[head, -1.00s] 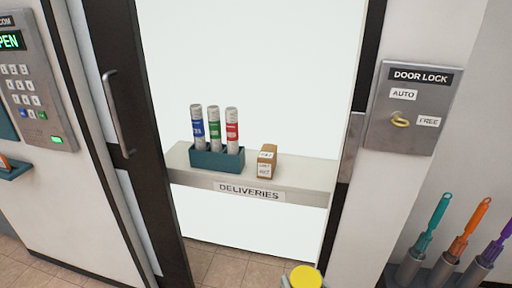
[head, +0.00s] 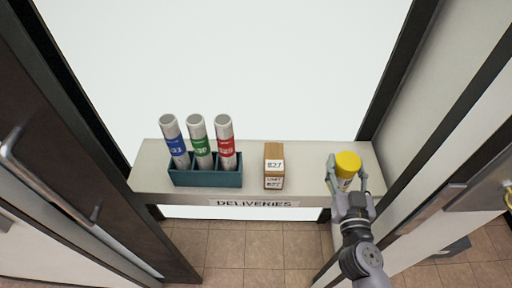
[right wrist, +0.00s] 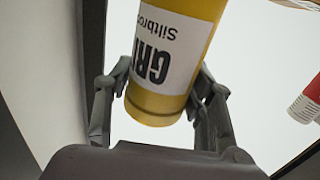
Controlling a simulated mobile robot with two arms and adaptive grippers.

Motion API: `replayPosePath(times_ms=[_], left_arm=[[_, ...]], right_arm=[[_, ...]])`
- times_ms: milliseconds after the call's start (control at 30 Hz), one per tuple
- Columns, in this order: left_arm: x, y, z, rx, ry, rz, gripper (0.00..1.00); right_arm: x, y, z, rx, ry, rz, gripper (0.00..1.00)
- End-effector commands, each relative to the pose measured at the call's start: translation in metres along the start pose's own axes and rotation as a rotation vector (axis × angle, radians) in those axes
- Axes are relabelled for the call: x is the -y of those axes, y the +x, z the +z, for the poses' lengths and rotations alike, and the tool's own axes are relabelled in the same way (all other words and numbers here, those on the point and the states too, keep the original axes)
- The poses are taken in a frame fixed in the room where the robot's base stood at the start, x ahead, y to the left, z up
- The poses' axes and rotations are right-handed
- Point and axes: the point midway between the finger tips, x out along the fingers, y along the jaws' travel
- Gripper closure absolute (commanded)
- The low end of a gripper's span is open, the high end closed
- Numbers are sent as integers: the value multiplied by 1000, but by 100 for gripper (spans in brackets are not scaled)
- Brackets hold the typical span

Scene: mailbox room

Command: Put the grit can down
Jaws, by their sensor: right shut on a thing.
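The grit can (head: 347,162) is yellow with a white label, and my right gripper (head: 347,178) is shut on it. In the head view it is at the right end of the deliveries shelf (head: 310,185). I cannot tell whether its base touches the shelf. In the right wrist view the can (right wrist: 160,105) sits between the two fingers (right wrist: 158,100), tilted in the picture, with part of its label showing "GRI". My left gripper is not in view.
A teal holder (head: 207,179) with blue, green and red banded tubes stands at the shelf's left. A brown box (head: 274,160) stands mid-shelf, left of the can. Bare shelf lies between box and can. Door frames flank the opening.

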Motion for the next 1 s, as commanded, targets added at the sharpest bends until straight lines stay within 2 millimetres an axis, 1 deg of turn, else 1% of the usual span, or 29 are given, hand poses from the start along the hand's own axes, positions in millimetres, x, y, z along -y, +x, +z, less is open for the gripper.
replayPosePath(times_ms=[33,200,333,433,500,700,867,933,1000], left_arm=[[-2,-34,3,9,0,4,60],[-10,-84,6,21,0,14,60],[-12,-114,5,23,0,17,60],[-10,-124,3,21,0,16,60],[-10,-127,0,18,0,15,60],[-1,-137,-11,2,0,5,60],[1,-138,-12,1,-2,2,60],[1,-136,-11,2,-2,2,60],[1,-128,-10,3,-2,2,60]], right_arm=[[0,15,-29,-4,5,4,96],[7,58,-58,-3,2,-9,96],[17,85,-76,-4,0,-28,96],[24,96,-79,-2,11,-35,96],[26,101,-80,-3,-4,-44,96],[32,110,-85,-1,-6,-57,96],[34,113,-86,-3,-5,-60,96],[34,113,-83,-3,-4,-60,96],[34,113,-75,-3,-4,-60,96]])
